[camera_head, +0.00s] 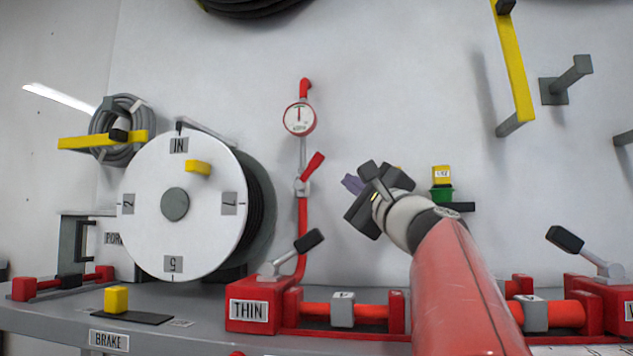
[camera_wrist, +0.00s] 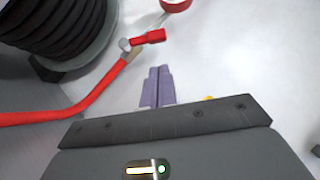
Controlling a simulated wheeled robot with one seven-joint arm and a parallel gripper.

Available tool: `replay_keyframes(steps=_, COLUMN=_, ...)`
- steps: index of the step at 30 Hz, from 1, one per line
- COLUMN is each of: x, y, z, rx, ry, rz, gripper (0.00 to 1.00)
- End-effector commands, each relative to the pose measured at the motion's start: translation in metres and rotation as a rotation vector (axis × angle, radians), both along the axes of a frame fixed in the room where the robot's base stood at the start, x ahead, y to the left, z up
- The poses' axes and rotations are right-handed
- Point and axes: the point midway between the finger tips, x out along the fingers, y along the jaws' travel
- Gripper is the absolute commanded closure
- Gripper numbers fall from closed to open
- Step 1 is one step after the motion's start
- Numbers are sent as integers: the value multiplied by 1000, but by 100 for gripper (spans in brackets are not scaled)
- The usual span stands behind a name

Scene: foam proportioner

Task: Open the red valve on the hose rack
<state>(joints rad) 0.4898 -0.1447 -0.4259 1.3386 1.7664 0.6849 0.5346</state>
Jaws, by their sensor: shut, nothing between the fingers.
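The red valve lever (camera_head: 315,162) sits on a grey valve body (camera_head: 302,187) on the upright red pipe, below a round gauge. The lever tilts up to the right. In the wrist view the red lever (camera_wrist: 152,36) shows above the fingers, with the grey body at its left end. My gripper (camera_head: 352,184) is right of the valve and apart from it. Its purple fingers (camera_wrist: 158,87) are together and empty. They point toward the wall, below the lever in the wrist view.
A white hose reel (camera_head: 205,235) stands left of the pipe. A red THIN block (camera_head: 252,312) with a black-handled lever (camera_head: 308,241) is on the bench below. A yellow box on a green cup (camera_head: 441,193) is behind my arm. The wall between valve and gripper is clear.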

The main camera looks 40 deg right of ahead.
Motion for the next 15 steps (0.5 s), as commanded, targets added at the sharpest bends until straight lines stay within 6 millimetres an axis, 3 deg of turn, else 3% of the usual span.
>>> replay_keyframes(steps=9, x=53, y=-10, z=26, rx=-1, ry=3, rz=1, gripper=100)
replay_keyframes(steps=15, x=73, y=-14, z=36, rx=0, ry=2, rz=1, gripper=100)
